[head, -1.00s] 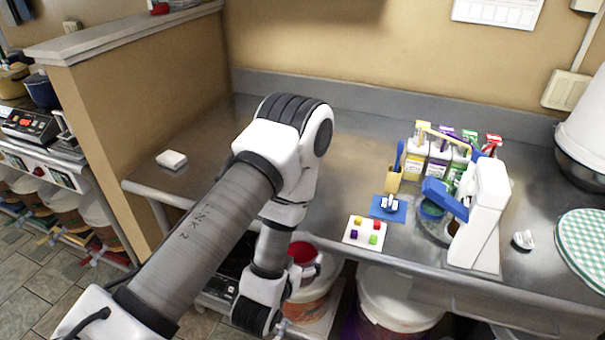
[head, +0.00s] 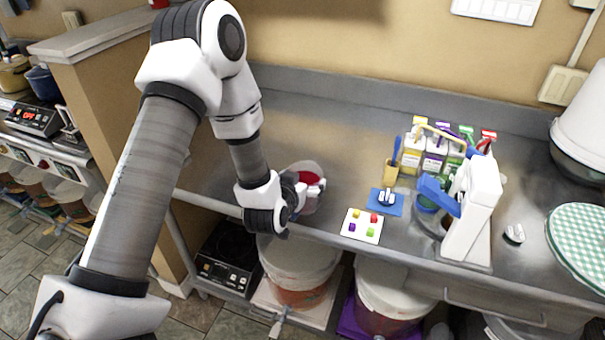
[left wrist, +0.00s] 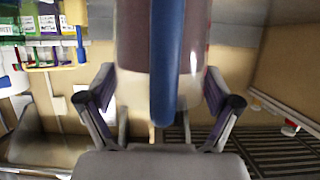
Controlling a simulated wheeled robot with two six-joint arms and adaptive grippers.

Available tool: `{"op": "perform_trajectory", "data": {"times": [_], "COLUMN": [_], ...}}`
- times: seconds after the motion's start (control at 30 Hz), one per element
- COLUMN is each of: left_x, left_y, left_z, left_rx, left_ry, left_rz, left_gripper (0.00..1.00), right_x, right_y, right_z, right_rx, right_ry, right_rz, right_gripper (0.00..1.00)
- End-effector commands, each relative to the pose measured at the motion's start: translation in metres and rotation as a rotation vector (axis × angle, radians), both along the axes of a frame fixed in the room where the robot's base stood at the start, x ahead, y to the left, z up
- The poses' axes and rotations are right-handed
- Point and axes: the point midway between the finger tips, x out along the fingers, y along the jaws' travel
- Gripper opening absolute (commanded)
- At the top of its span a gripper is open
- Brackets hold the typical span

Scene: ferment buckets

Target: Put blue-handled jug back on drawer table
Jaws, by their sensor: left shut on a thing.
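The jug (head: 308,176) is clear with red contents, at the front edge of the steel counter. My left gripper (head: 300,190) is shut on it. In the left wrist view, the blue handle (left wrist: 167,60) runs vertically in front of the clear jug body (left wrist: 134,45), between the two fingers (left wrist: 160,105). The jug looks upright; I cannot tell whether its base touches the counter. The steel counter (head: 300,125), with a drawer front (head: 490,308) below its right part, has bare surface left of and behind the jug. My right gripper is out of view.
Right of the jug are a white tray with coloured cubes (head: 361,226), a blue mat (head: 385,202), a white and blue machine (head: 472,212) and several bottles (head: 435,150). Buckets (head: 298,262) and a scale (head: 229,259) sit below the counter. A tan partition (head: 118,95) stands left.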

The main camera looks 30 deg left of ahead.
Motion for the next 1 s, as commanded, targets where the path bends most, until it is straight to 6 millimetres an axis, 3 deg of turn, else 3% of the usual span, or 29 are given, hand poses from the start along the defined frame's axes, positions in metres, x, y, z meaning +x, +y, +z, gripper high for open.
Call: {"op": "perform_trajectory", "data": {"times": [0.1, 0.33, 0.53, 0.9, 0.93, 1.0], "left_x": [0.027, 0.055, 0.053, 0.053, 0.053, 0.053], "left_y": [0.018, 0.037, 0.035, 0.035, 0.035, 0.035], "left_z": [0.003, -0.003, -0.037, -0.046, -0.045, -0.044], "left_rx": [0.001, 0.002, 0.003, 0.001, 0.001, 0.001], "left_ry": [-0.004, -0.003, 0.002, -0.002, 0.000, 0.000], "left_rz": [0.003, 0.001, -0.002, 0.000, 0.000, 0.000], "left_gripper": [0.23, 0.23, 0.23, 0.23, 1.00, 1.00], "right_x": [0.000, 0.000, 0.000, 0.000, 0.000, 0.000], "right_y": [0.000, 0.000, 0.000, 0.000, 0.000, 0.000], "right_z": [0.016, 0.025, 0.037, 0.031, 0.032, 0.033], "right_rx": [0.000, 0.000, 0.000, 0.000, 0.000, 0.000], "right_ry": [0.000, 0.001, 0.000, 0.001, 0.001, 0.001], "right_rz": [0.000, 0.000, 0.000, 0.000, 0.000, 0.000], "right_gripper": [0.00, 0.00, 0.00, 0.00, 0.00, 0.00]}}
